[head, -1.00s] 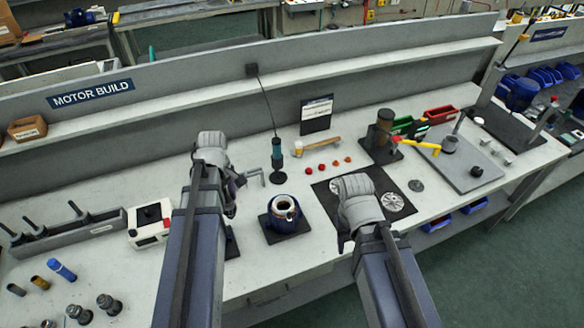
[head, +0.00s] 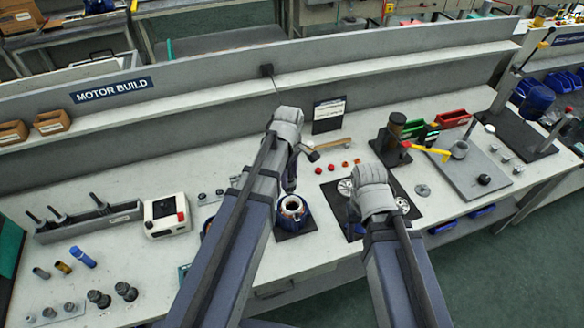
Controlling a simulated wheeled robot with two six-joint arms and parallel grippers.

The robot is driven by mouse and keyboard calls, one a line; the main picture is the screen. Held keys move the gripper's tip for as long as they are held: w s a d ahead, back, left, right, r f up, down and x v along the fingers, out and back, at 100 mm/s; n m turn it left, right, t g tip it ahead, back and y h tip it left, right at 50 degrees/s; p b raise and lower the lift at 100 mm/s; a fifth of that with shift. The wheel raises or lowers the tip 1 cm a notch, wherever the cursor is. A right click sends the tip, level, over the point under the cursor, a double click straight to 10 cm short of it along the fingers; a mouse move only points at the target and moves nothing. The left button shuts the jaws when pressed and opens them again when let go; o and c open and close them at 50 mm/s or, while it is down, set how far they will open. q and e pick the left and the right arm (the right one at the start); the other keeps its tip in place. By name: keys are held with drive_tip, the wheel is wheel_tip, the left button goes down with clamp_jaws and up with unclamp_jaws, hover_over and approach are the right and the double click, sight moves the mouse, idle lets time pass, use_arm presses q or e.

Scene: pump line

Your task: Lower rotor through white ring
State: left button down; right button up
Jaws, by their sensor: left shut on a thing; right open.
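The dark blue motor housing (head: 283,219) stands on a dark square plate, with the white ring (head: 292,203) around its top opening. My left gripper (head: 291,182) is just above and behind the ring, apart from it as far as I can tell. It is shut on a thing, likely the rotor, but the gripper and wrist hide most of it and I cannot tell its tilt. My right gripper (head: 355,214) is open over the black mat (head: 334,192), to the right of the housing; its fingertips are mostly hidden.
Silver discs (head: 345,187) lie on the mat near my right gripper. Several red caps (head: 332,168) and a wooden-handled tool (head: 328,145) lie behind the housing. A press (head: 392,140) with a yellow lever stands right. A white and red box (head: 166,214) stands left.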

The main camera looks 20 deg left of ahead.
use_arm(q)
drive_tip(key=shift+w+d+r, duration=0.15)
drive_tip(key=shift+d+r, duration=0.05)
drive_tip(key=shift+d, duration=0.25)
drive_tip(key=shift+f, duration=0.15)
drive_tip(key=shift+f+b, duration=2.15)
drive_tip(key=shift+b, duration=0.05)
drive_tip(key=shift+f+b, duration=4)
idle(0.4)
drive_tip(key=shift+r, duration=0.15)
idle(0.5)
